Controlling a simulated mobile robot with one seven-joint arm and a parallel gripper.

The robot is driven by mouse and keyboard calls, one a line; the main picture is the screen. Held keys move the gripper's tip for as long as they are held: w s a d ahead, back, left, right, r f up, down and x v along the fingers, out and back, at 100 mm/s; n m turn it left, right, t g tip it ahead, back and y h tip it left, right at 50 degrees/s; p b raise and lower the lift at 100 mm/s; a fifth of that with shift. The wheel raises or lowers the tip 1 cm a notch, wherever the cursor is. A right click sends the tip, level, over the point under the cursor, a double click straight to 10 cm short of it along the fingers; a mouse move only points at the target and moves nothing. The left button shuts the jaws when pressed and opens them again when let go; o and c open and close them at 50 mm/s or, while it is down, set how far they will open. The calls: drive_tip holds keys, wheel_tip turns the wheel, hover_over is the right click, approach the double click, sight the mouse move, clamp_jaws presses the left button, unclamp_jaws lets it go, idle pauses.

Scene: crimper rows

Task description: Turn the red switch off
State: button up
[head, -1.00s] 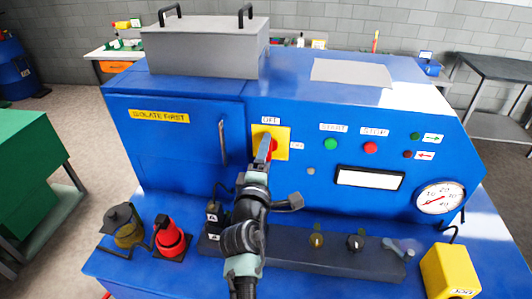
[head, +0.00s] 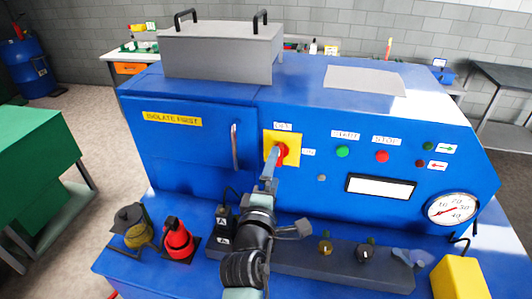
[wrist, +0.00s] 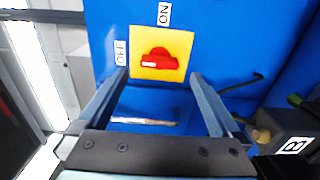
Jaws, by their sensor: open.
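The red switch (head: 284,152) is a red knob on a yellow plate (head: 294,138) on the blue machine's front. An OFF label is above the plate and an ON label (head: 308,152) is to its right. My gripper (head: 275,153) is in front of the switch and hides part of it. In the wrist view the whole red switch (wrist: 160,59) shows beyond and between the fingertips of my open, empty gripper (wrist: 156,76). There ON is at the top and OFF (wrist: 121,52) at the left. I cannot tell which label the knob points to.
A door handle (head: 236,147) is left of the switch. Green (head: 342,152) and red (head: 382,156) buttons are to its right. Below, a ledge holds a red object (head: 178,238), a black labelled box (head: 223,228), a grey strip with knobs (head: 340,262) and a yellow box (head: 460,279).

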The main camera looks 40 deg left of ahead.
drive_tip(key=b+v, duration=0.1)
drive_tip(key=v, duration=0.7)
drive_tip(key=shift+s, duration=0.3)
drive_tip(key=shift+d, duration=0.1)
drive_tip(key=w+d+r+m+t+h+b, duration=0.25)
drive_tip(key=d+r+m, duration=0.35)
drive_tip(key=d+r, duration=0.3)
drive_tip(key=w+d+r+m+t+h+b, duration=0.1)
drive_tip(key=w+d+r+m+t, duration=0.5)
drive_tip(key=r, duration=0.5)
drive_tip(key=s+d+r+m+t+h+b, duration=0.1)
drive_tip(key=s+d+r+m+t+h, duration=0.1)
drive_tip(key=s+d+r+m, duration=0.3)
drive_tip(key=s+d+r+m+t+h+b, duration=0.1)
drive_tip(key=s+d+r+m+h, duration=0.3)
drive_tip(key=d+r, duration=0.5)
wheel_tip(320, 180, up, 3)
drive_tip(key=s+m+b, duration=0.1)
drive_tip(key=s+m, duration=0.1)
drive_tip(key=m, duration=0.1)
drive_tip(key=shift+s+t, duration=0.15)
drive_tip(key=shift+t, duration=0.2)
